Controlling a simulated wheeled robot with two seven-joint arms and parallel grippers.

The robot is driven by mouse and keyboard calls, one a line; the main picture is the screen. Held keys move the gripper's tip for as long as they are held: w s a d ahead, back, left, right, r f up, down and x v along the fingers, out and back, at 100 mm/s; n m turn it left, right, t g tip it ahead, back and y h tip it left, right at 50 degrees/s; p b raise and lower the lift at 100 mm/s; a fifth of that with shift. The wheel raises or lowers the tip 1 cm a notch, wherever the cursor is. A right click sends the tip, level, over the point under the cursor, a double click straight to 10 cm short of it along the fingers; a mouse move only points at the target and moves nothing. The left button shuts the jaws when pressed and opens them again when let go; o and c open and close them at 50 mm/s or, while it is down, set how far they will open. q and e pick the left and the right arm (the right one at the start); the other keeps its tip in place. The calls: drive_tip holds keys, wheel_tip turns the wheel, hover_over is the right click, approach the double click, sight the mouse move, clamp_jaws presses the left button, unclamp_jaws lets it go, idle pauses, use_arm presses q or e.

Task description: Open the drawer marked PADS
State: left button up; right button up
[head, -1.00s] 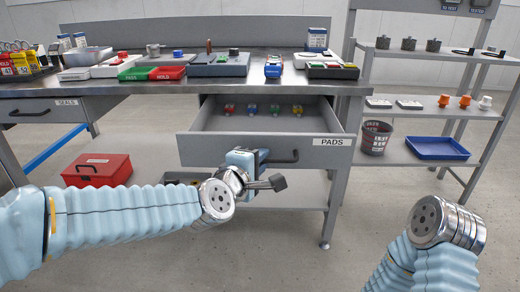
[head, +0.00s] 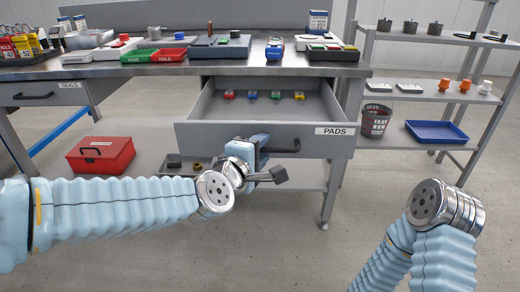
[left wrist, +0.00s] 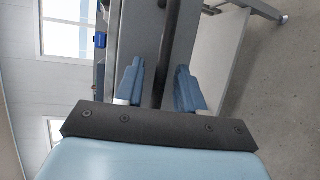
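The drawer marked PADS (head: 230,135) stands pulled out from under the bench, with its label (head: 334,131) at the front's right end. Several small coloured pieces lie inside towards the back. Its dark bar handle (head: 283,146) is on the front. My left gripper (head: 264,150) is at the handle's left part. In the left wrist view, the two blue fingers of the left gripper (left wrist: 160,88) stand apart on either side of the dark handle bar (left wrist: 168,45), with gaps visible. My right arm shows at lower right; its gripper is not in view.
A drawer marked SEALS (head: 40,94) is shut at left. Trays and parts cover the bench (head: 120,72). A red box (head: 101,155) is below. The floor in front is clear.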

use_arm(q)
drive_tip(key=p+v, duration=0.1)
drive_tip(key=v, duration=1.2)
drive_tip(key=shift+s+a+p, duration=0.15)
drive_tip(key=shift+s+p, duration=0.2)
drive_tip(key=shift+r, duration=0.1)
